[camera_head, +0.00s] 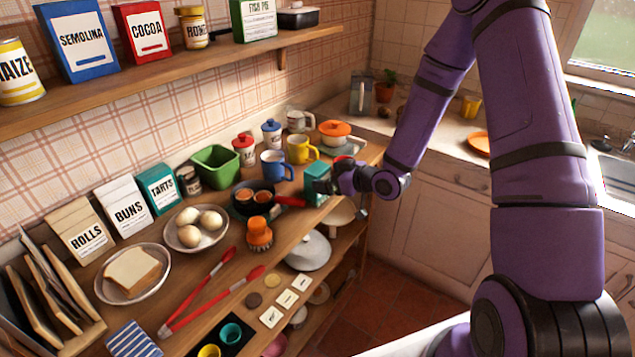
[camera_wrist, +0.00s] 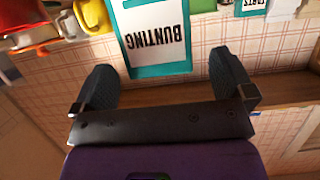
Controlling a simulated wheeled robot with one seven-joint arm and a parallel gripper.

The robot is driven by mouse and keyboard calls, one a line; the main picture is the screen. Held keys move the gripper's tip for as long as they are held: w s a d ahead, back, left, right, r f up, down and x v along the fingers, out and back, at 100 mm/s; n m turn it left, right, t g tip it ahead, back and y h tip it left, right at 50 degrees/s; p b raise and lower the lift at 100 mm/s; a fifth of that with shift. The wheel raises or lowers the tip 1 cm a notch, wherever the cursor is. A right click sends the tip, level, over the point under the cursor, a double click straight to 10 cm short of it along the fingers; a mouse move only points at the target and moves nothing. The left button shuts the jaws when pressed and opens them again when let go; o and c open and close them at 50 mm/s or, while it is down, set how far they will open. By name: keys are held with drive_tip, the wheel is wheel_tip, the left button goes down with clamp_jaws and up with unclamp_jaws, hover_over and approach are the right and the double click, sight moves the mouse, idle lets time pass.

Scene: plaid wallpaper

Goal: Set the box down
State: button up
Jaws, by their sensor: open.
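The box is teal with a white label reading BUNTING, upside down in the wrist view (camera_wrist: 155,38). A gap shows on each side, wider on the right. The box's base is cut off in the wrist view and partly hidden in the head view.
Red tongs (camera_head: 212,293) lie in front. A wall shelf (camera_head: 150,76) runs above.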

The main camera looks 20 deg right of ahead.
drive_tip(key=x, duration=0.5)
drive_tip(key=shift+c, duration=0.2)
drive_tip(key=c, duration=1)
drive_tip(key=shift+w+r, duration=0.1)
drive_tip(key=shift+r, duration=0.05)
